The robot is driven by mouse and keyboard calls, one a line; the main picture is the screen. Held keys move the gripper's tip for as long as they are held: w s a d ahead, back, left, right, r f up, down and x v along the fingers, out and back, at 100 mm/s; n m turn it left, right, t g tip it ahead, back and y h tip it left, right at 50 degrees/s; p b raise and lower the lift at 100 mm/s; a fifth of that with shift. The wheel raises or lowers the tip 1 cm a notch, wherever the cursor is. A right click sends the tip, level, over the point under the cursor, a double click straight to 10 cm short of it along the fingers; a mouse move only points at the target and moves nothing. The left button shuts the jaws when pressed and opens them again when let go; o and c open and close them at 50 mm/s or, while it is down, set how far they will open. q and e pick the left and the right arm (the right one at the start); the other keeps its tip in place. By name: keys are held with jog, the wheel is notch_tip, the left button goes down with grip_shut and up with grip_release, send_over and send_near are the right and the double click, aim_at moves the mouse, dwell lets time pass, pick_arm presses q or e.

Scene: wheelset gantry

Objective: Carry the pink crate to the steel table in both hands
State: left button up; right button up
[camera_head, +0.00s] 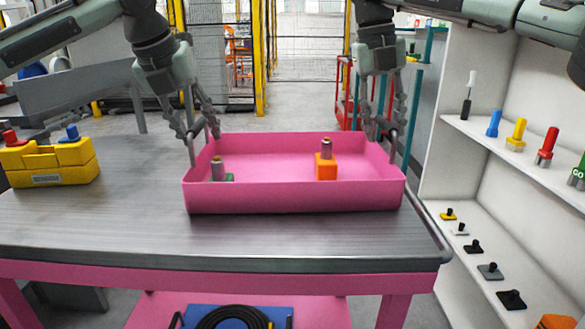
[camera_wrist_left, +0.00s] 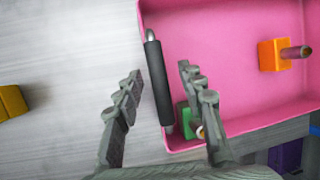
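The pink crate (camera_head: 290,197) sits on the steel table (camera_head: 120,225), near its right end; it also shows in the left wrist view (camera_wrist_left: 225,60). Inside are an orange block with a metal peg (camera_head: 326,171) and, at the left, a green block with a metal peg (camera_head: 219,172). My left gripper (camera_head: 203,143) is open at the crate's left side. In the left wrist view its fingers (camera_wrist_left: 158,75) stand apart on either side of the dark bar handle (camera_wrist_left: 157,88), with gaps visible. My right gripper (camera_head: 384,122) is open at the right handle (camera_head: 392,147), its fingers apart.
A yellow box with red and blue knobs (camera_head: 48,163) stands at the table's left. A white shelf unit (camera_head: 455,165) with coloured pegs and small parts is close on the right. A coiled cable (camera_head: 233,318) lies below the table. The tabletop's front left is clear.

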pick_arm(q)
jog(key=shift+c, duration=0.6)
pick_arm(e)
jog(key=shift+c, duration=0.5)
pick_arm(q)
grip_shut()
pick_arm(e)
grip_shut()
pick_arm(q)
jog(key=shift+r, duration=0.15)
pick_arm(e)
jog(key=shift+r, duration=0.1)
